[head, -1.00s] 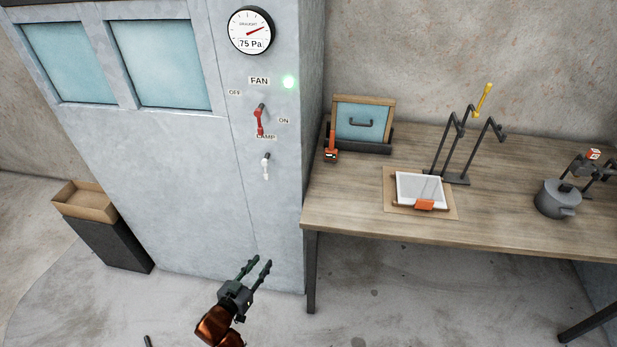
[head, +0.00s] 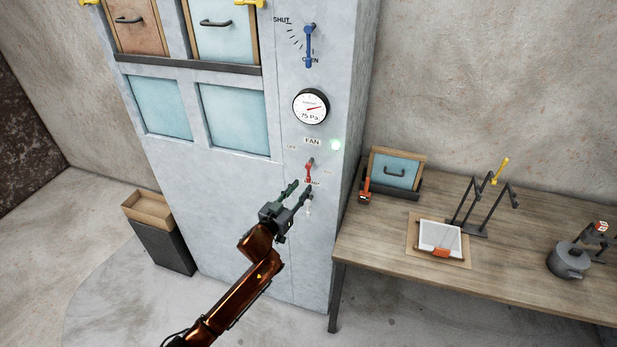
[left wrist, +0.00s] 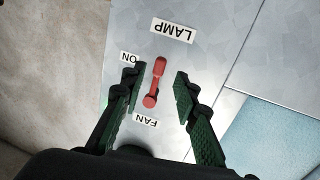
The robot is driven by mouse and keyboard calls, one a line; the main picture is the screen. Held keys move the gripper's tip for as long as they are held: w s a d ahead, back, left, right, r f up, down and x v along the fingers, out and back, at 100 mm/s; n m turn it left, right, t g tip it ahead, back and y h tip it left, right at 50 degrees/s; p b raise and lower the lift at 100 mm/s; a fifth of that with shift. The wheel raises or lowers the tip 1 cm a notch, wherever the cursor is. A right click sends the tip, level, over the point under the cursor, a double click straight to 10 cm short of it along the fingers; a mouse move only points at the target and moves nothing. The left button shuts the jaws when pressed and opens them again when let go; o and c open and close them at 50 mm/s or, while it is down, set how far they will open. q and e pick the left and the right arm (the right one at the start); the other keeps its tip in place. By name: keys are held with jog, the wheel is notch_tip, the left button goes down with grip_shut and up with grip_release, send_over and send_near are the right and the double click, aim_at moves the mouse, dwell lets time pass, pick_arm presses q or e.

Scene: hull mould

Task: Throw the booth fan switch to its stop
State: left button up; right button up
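The red fan switch (head: 309,170) is on the grey booth panel below the FAN label (head: 312,141). Its lever points down, its lower end beside the ON label. A green light (head: 335,144) glows next to FAN. My left gripper (head: 299,187) is in front of the panel just below the switch, fingers spread and empty. In the left wrist view, upside down, the red switch (left wrist: 155,82) lies between the open fingers (left wrist: 159,76), nearer the left one, with no clear contact. The ON label (left wrist: 130,58) is partly covered by a finger. My right gripper is not in view.
Above are a gauge (head: 311,106) reading 75 Pa and a blue SHUT/OPEN lever (head: 309,45). A wooden table (head: 365,255) with several items stands right; a bin (head: 165,247) stands left.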

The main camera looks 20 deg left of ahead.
aim_at(308, 181)
pick_arm(q)
jog(key=x, duration=0.6)
jog(key=shift+d, duration=0.1)
jog(key=shift+c, duration=0.2)
grip_shut()
dwell(0.4)
